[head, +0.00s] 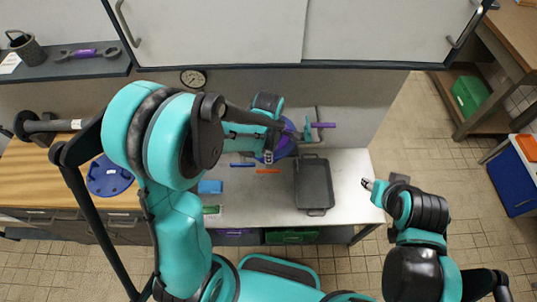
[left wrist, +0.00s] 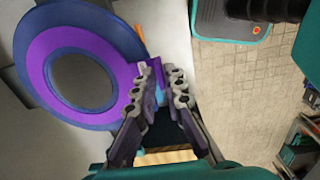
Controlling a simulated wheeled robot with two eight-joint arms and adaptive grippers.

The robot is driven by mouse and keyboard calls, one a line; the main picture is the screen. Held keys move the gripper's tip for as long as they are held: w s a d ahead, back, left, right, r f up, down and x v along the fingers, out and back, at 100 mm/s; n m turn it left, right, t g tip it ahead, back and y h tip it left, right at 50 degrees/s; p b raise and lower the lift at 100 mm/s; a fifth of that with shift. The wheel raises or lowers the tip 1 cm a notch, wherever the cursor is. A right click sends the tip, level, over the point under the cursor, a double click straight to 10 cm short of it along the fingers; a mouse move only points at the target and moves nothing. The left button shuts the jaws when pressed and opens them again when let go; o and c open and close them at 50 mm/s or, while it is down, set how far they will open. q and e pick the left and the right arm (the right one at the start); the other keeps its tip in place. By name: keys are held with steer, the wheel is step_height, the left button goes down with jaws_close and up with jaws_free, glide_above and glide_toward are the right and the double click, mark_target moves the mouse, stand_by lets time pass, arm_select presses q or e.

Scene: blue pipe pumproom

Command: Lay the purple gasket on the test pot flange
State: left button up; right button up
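The purple gasket (left wrist: 38,62) shows in the left wrist view as a flat ring. It lies over the blue round flange (left wrist: 120,28), roughly concentric, with a dark grey round opening inside it. In the head view the blue flange (head: 288,150) is at the back of the metal bench, mostly hidden by my left arm. My left gripper (left wrist: 166,70) is at the flange's right edge; its fingertips stand a little apart. My right gripper (head: 368,184) is over the bench's right edge, away from the flange.
A dark tray (head: 314,186), a blue bar (head: 242,164), an orange bar (head: 268,171) and a light blue block (head: 210,187) lie on the metal bench. A blue disc (head: 109,178) lies on the wooden bench. A purple-handled valve (head: 322,125) stands behind. Cabinets (head: 240,28) overhang the back.

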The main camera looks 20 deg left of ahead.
arm_select(q)
steer(key=shift+o, duration=0.6)
steer(key=shift+r, duration=0.25)
step_height(320, 180, up, 11)
steer(key=p, duration=0.2)
steer(key=s+a+r+m+t, duration=0.2)
steer(key=s+m, duration=0.3)
steer(key=m, duration=0.5)
steer(key=s+a+r+m+t, duration=0.2)
steer(key=s+r+m+t, duration=0.2)
steer(key=m, duration=0.7)
steer(key=shift+s+a+r+t, duration=0.15)
steer(key=shift+s+a+t, duration=0.2)
steer(key=shift+s+t, duration=0.25)
